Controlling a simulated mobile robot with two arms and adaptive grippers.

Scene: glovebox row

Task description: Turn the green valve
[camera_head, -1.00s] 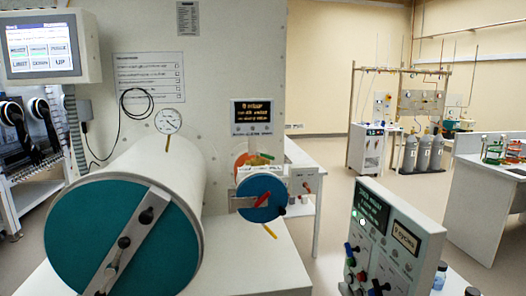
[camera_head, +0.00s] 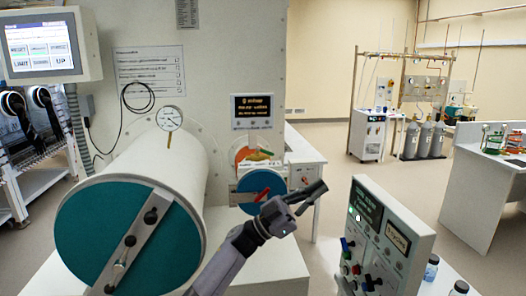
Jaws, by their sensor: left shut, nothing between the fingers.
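A small green lever (camera_head: 262,153), which looks like the green valve handle, sits by the orange and white fitting at the small round port on the white wall. Below it is the blue round door (camera_head: 247,184) of the small port, with a red lever (camera_head: 262,196) on its front. My left gripper (camera_head: 319,191) is shut and empty. My right gripper is not in view.
A large white cylinder with a teal door (camera_head: 90,238) fills the lower left. A control panel with coloured knobs (camera_head: 390,228) stands at the lower right. A gauge (camera_head: 170,118) and a lit display (camera_head: 252,108) are nearby. Open floor lies behind the panel.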

